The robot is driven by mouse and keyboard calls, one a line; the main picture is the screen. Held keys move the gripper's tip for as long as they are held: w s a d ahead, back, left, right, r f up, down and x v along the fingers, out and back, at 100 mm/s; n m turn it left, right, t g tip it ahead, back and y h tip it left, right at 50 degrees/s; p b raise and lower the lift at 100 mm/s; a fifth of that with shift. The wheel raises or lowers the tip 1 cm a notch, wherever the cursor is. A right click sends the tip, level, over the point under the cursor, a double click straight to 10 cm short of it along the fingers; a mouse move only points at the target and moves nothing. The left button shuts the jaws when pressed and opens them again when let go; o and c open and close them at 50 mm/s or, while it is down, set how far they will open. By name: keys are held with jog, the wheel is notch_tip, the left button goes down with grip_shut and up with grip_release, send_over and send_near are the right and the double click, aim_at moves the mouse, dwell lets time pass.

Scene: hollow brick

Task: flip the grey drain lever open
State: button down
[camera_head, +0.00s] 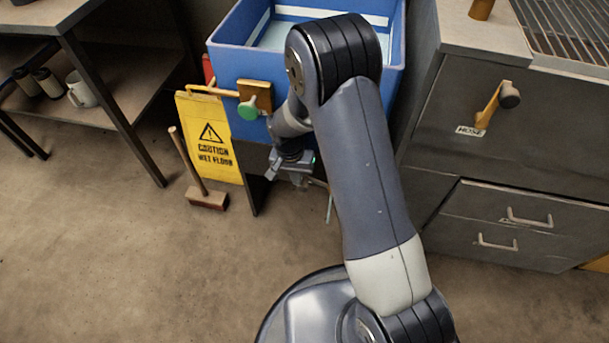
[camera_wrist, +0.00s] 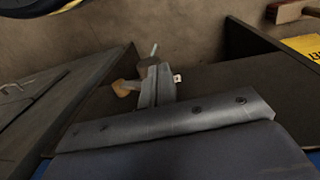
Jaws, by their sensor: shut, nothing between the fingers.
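My gripper (camera_wrist: 158,75) is shut and empty in the wrist view, its fingers pointing away from the camera. Just beyond and left of the fingertips is a lever with a grey-brown end (camera_wrist: 148,67) and a tan part (camera_wrist: 124,87); it looks like the drain lever, partly hidden by the fingers. I cannot tell whether they touch. A pale thin rod (camera_wrist: 154,49) stands out beyond it. In the head view my gripper (camera_head: 291,167) is low under the front of the blue basin (camera_head: 225,70), and the lever is not clearly visible there.
A green knob (camera_head: 252,108) is on the basin's front. A yellow wet-floor sign (camera_head: 210,150) and a brush (camera_head: 207,198) stand left. A cabinet (camera_head: 505,125) with a dark-knobbed hose lever (camera_head: 490,108) stands right. The floor in front is clear.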

jog(key=shift+w+a+f+b, duration=0.1)
jog(key=shift+a+f+b, duration=0.2)
jog(key=shift+f, duration=0.35)
jog(key=shift+w+a+f+b, duration=0.15)
jog(key=shift+a+f, duration=0.25)
jog(key=shift+f, duration=0.2)
notch_tip(320, 180, up, 10)
jog(key=p, duration=0.3)
send_over(308, 186)
jog(key=shift+s+f+b, duration=0.15)
jog(key=shift+f+b, duration=0.15)
jog(key=shift+f, duration=1.95)
